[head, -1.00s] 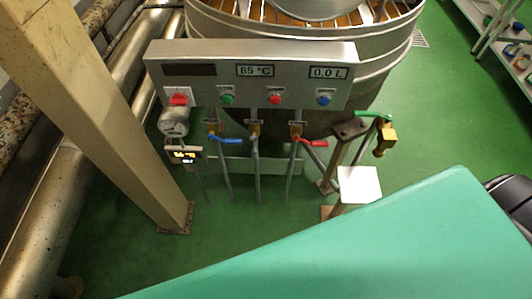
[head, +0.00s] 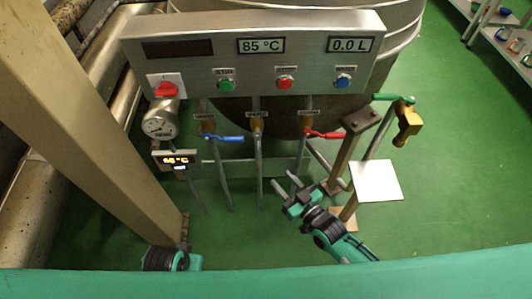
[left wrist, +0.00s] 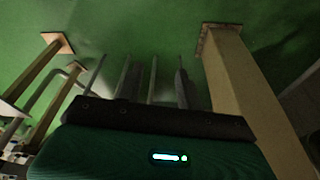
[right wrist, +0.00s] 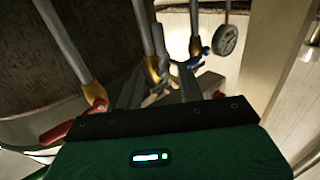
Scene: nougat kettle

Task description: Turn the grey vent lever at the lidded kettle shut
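The kettle (head: 290,125) stands behind a steel control panel (head: 190,63). Three small valves hang below the panel. The middle one has the grey vent lever (head: 258,131), which looks to point down along its pipe, between the blue lever (head: 222,138) and the red lever (head: 325,134). My right gripper (head: 284,183) is open and empty, below and right of the grey lever, apart from it. In the right wrist view the middle brass valve (right wrist: 152,75) shows ahead, near the open fingers. My left gripper (left wrist: 155,80) appears open and empty, low at the left post.
A beige post (head: 120,150) stands at the left. A gauge (head: 159,124) and small display (head: 177,160) sit beside the valves. At the right are a green-handled brass tap (head: 406,122) and a white plate (head: 377,181) on a stand.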

